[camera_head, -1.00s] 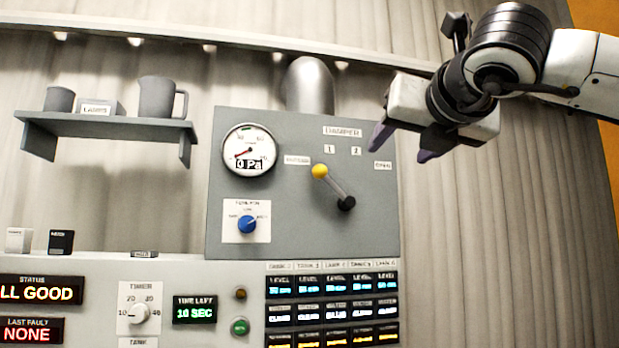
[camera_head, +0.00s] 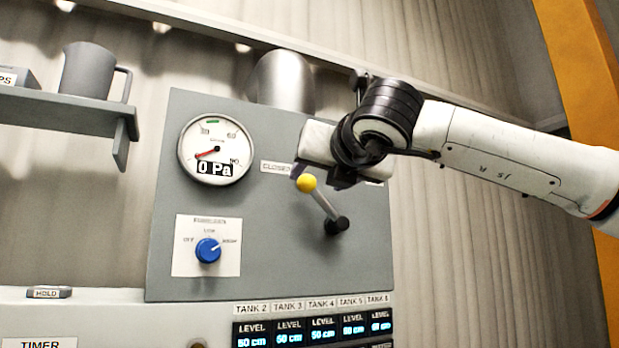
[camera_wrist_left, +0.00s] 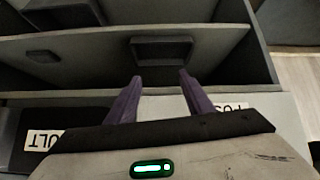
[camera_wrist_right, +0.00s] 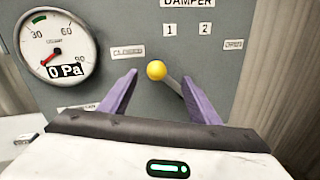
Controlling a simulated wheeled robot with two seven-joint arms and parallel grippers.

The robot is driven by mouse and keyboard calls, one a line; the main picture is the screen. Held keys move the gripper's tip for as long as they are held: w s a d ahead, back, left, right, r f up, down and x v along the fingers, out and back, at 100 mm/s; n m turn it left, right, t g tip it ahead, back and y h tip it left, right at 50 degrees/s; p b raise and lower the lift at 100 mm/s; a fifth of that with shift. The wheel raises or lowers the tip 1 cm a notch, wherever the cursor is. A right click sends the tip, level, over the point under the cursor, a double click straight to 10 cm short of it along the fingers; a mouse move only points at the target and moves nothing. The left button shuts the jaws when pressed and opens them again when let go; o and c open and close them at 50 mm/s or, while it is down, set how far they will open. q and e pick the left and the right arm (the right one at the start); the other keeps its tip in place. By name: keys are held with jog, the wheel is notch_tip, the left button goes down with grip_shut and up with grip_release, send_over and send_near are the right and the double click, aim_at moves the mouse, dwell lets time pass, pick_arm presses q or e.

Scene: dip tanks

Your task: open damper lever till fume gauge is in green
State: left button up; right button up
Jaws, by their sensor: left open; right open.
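The damper lever (camera_head: 323,205) has a yellow knob and a black pivot on the grey panel (camera_head: 280,265). Its knob points up and left, toward the CLOSED label (camera_head: 276,168). The fume gauge (camera_head: 216,149) reads 0 Pa, its needle at the low end and its green band near the top. My right gripper (camera_head: 318,180) is at the lever's knob. In the right wrist view the yellow knob (camera_wrist_right: 156,70) lies between the open fingers (camera_wrist_right: 160,92), seemingly just beyond their tips; contact cannot be told. My left gripper (camera_wrist_left: 155,85) is open and empty, pointing at a grey cabinet.
A blue selector knob (camera_head: 208,250) sits below the gauge. A shelf (camera_head: 60,110) with a grey mug (camera_head: 88,70) is at the left. Level displays (camera_head: 310,329) line the console below. The panel right of the lever is clear.

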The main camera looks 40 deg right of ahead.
aim_at(312, 183)
jog(key=p+x, duration=0.1)
jog(key=x, duration=0.4)
jog(key=shift+f, duration=0.1)
grip_shut()
